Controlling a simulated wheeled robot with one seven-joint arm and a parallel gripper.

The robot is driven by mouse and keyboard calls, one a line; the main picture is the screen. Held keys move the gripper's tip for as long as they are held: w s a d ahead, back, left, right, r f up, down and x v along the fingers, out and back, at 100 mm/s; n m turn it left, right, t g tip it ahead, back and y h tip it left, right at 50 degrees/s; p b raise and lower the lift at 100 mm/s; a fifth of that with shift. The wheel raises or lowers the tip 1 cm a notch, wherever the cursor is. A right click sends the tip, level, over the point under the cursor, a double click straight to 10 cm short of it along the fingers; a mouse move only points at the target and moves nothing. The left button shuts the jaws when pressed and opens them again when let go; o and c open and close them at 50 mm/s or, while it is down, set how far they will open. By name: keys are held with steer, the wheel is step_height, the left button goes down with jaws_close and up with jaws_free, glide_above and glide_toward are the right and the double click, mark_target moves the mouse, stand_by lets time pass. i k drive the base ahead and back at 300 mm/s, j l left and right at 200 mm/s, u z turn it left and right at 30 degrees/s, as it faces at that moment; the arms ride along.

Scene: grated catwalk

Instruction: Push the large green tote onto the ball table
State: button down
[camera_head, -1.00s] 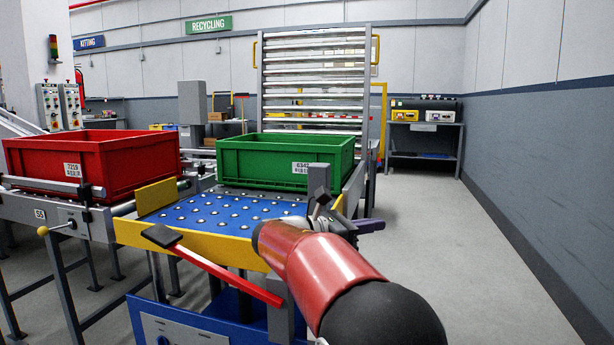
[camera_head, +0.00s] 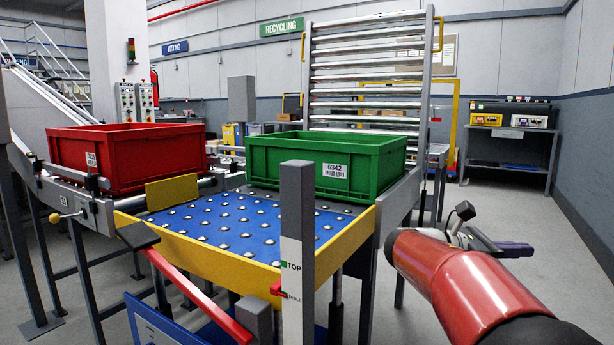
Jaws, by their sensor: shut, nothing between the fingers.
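The large green tote (camera_head: 330,165), with a white label reading 6342, stands upright at the far edge of the ball table. The ball table (camera_head: 215,225) has a blue top with several steel balls and a yellow rim. Its blue top in front of the tote is bare. The tote's underside is hidden, so I cannot tell whether it overlaps the table. My gripper (camera_head: 500,246) is right of the table and tote, apart from both, at the end of my red arm. It is shut and empty, seen small and partly hidden by my wrist.
A red tote (camera_head: 125,160) sits on a roller conveyor at left. A grey post (camera_head: 297,230) marked TOP stands before the table, beside a red lever (camera_head: 200,300). An upright roller section (camera_head: 365,75) rises behind the green tote. The floor at right is clear to a bench (camera_head: 510,150).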

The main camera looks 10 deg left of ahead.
mark_target(356, 168)
steer(key=i+l+u, duration=0.2)
steer(key=i+u, duration=0.2)
steer(key=i+l+u, duration=0.2)
steer(key=u, duration=0.2)
steer(key=i+l+u, duration=0.25)
steer(key=l+u, duration=0.15)
steer(key=l, duration=0.15)
steer(key=i+l+u, duration=0.15)
steer(key=l+u, duration=0.2)
steer(key=i+l+u, duration=0.1)
steer(key=l+u, duration=0.3)
steer(key=l, duration=0.2)
steer(key=i+l+u, duration=0.1)
steer(key=i, duration=0.25)
steer(key=i+l+u, duration=0.1)
steer(key=i, duration=0.25)
